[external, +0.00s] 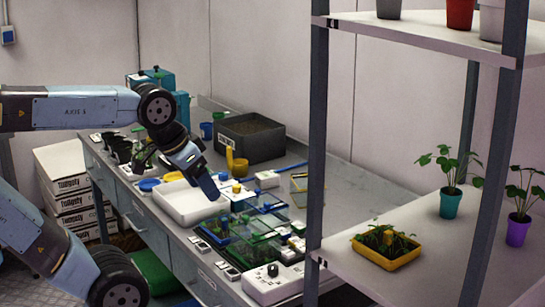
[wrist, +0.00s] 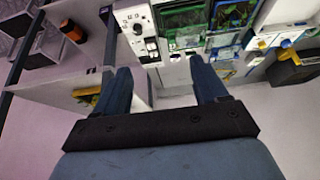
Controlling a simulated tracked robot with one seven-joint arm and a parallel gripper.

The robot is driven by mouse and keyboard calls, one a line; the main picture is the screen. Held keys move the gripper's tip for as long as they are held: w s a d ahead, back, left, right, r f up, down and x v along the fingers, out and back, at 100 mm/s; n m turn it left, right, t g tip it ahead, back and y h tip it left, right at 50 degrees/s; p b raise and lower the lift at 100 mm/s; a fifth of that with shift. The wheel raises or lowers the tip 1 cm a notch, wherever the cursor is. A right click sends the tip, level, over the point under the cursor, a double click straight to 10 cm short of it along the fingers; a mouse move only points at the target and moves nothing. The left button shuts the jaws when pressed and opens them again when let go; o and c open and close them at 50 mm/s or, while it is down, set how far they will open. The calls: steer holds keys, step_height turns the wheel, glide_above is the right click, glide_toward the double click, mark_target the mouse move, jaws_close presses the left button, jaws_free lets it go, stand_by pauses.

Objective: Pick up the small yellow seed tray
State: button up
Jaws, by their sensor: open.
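The small yellow seed tray (external: 371,257) sits on the lower shelf of the rack at the right in the external view, with green seedlings on dark soil. In the wrist view a small yellow shape (wrist: 88,92), likely this tray, shows at the left beside a finger. My gripper (external: 209,188) is over the bench, well to the left of the tray and apart from it. In the wrist view its two blue fingers (wrist: 163,82) are spread, with nothing between them.
The rack's dark post (external: 318,130) stands between my gripper and the tray. The upper shelf (external: 420,35) holds pots. A teal pot (external: 451,203) and a purple pot (external: 518,231) stand behind and right of the tray. The bench holds a white tray (external: 180,210) and a grey bin (external: 262,147).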

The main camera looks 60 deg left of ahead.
steer(key=c, duration=0.4)
steer(key=shift+c, duration=0.2)
steer(key=g, duration=0.1)
glide_toward(388, 231)
steer(key=x, duration=0.3)
steer(key=shift+w+d, duration=0.1)
steer(key=shift+w, duration=0.35)
steer(key=shift+s+x, duration=0.2)
steer(key=shift+x, duration=1.15)
steer(key=shift+s+x, duration=0.2)
steer(key=shift+x, duration=1.1)
